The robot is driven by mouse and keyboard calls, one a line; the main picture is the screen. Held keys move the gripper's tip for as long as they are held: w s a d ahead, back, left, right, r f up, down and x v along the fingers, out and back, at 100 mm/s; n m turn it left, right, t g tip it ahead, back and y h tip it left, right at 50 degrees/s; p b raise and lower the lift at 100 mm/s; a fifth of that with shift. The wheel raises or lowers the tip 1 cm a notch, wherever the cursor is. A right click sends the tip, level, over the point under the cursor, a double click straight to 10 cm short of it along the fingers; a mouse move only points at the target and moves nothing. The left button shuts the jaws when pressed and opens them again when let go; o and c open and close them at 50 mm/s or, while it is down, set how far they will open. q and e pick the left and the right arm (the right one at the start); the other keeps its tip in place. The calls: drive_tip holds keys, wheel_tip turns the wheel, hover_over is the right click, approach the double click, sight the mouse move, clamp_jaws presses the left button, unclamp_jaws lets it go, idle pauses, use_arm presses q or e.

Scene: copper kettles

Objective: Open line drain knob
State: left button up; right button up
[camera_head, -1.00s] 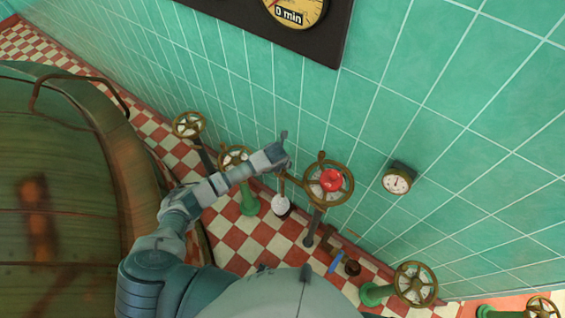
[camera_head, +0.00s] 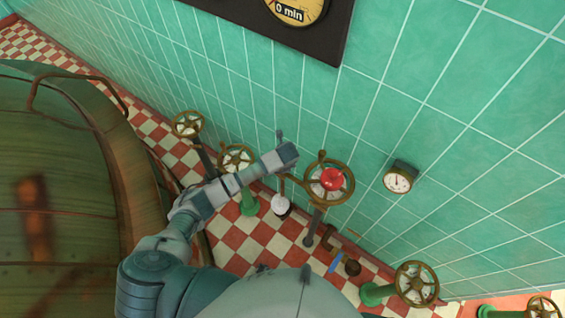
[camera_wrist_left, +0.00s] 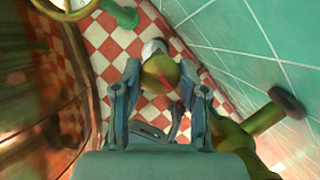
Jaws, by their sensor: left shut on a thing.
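My left gripper (camera_head: 286,156) reaches in from the left to the wall side, just left of the brass handwheel with the red centre (camera_head: 331,181). In the left wrist view, the left gripper (camera_wrist_left: 160,77) has its two fingers on either side of a round brass knob (camera_wrist_left: 158,73) with a red mark, and is shut on it. In the head view the gripper hides most of this knob. I cannot read a label that names it as the line drain knob. My right gripper is not in view.
Brass handwheels stand left (camera_head: 188,124) and lower right (camera_head: 416,284) along the tiled wall. A small gauge (camera_head: 398,180) is on the wall. A large green kettle (camera_head: 60,190) fills the left. A white-capped fitting (camera_head: 281,205) stands below the gripper.

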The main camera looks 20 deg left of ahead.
use_arm(q)
drive_tip(key=shift+s+f, duration=0.25)
drive_tip(key=o, duration=1.1)
drive_tip(key=shift+o, duration=0.2)
drive_tip(key=shift+w+r, duration=0.15)
drive_tip(key=shift+r, duration=0.05)
drive_tip(key=shift+d+r, duration=0.1)
drive_tip(key=shift+r, duration=0.15)
drive_tip(key=v, duration=1.1)
drive_tip(key=shift+s, duration=0.25)
